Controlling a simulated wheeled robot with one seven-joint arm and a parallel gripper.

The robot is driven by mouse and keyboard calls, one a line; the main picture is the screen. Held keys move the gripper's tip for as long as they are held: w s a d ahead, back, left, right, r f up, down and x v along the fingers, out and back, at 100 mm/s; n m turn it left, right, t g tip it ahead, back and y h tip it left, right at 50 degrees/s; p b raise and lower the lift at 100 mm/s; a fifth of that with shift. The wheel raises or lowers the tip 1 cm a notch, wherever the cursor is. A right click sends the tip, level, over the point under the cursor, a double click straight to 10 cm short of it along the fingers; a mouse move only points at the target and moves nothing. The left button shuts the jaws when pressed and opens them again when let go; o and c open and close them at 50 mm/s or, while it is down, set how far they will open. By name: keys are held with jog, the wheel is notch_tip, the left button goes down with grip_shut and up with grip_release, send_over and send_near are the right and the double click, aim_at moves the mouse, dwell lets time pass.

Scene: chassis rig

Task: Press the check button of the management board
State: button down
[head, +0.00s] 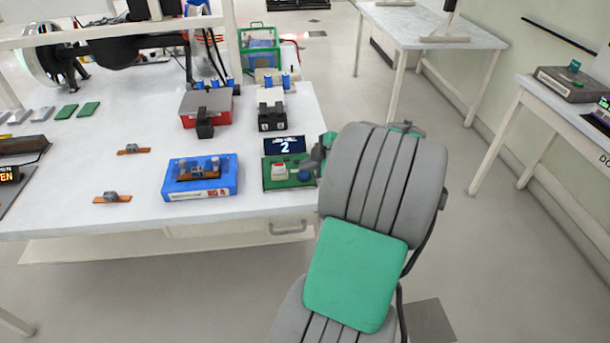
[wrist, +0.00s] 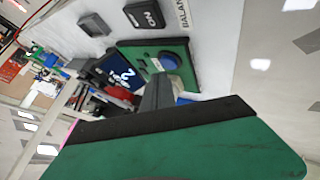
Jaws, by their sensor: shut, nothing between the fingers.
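The management board looks to be the small green board (head: 272,186) on the table, with a dark display (head: 285,146) reading "2" at its back edge. It carries a white-and-red block (head: 279,170) and a round blue button (head: 304,176). In the wrist view the blue button (wrist: 169,61) sits on the green board (wrist: 182,47), with the display (wrist: 122,75) beside it. My gripper (wrist: 157,86) is shut and empty, its tip close to the blue button; contact cannot be told. In the head view my arm hides much of the gripper. No label marks the check button.
A blue tray (head: 226,187) with a part on it stands left of the board. Behind are a red-and-grey box (head: 207,107) and a black-and-white device (head: 271,109). Orange strips with grey parts (head: 112,198) lie to the left.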

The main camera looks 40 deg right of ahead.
aim_at(307, 176)
jog(key=shift+f+b, duration=0.3)
jog(key=shift+f, duration=0.05)
jog(key=shift+f+b, duration=0.4)
jog(key=shift+b, duration=0.15)
dwell(0.6)
jog(key=shift+r, duration=0.1)
jog(key=shift+r+p, duration=0.3)
jog(key=shift+r, duration=0.45)
jog(key=shift+r+p, duration=1.25)
jog(key=shift+r, duration=1.3)
